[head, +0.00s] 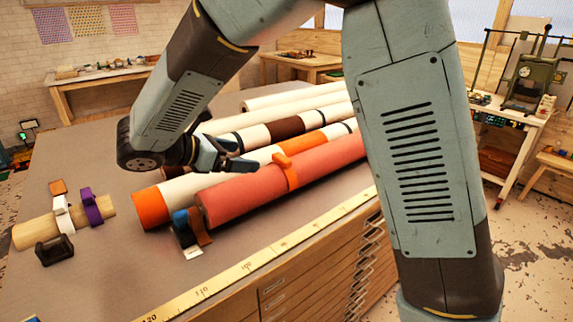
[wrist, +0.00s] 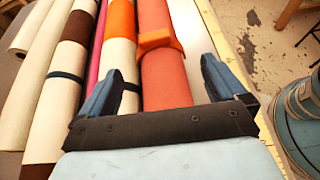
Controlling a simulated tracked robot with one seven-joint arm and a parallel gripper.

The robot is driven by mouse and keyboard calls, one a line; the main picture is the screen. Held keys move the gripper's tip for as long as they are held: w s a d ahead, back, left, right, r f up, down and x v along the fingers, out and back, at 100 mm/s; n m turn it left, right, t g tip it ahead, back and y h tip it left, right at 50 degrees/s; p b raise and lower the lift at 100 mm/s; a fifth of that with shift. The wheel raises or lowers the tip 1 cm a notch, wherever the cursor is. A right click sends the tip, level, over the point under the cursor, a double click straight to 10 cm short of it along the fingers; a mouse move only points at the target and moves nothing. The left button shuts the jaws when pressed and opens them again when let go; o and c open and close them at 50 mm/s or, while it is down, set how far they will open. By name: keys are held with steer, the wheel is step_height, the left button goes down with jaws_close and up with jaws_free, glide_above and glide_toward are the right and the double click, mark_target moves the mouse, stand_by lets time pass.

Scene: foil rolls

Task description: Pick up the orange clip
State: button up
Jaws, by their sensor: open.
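The orange clip (head: 287,170) sits around the coral-red roll (head: 237,197), with its tab standing up on the roll's upper side. In the wrist view the orange clip (wrist: 157,40) is on the coral roll (wrist: 166,83), ahead of my gripper and between the lines of its fingers. My gripper (head: 232,158) is open and empty above the near ends of the rolls, to the left of the clip in the head view. In the wrist view the two blue fingers of my gripper (wrist: 168,82) are spread apart with a clear gap to the clip.
A white and orange roll (head: 178,192) lies beside the coral roll, with more rolls behind. A wooden rod (head: 36,232) with white and purple clips (head: 92,207) lies at the left. A ruler strip (head: 247,267) marks the table's front edge. Bare table is at the front left.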

mark_target(277, 159)
steer(key=shift+a+f+n, duration=0.15)
steer(key=shift+a+n, duration=0.15)
steer(key=shift+a, duration=0.3)
steer(key=shift+f, duration=0.1)
steer(key=x, duration=1.3)
steer(key=shift+w+d, duration=0.15)
steer(key=shift+w, duration=0.25)
steer(key=c, duration=1.1)
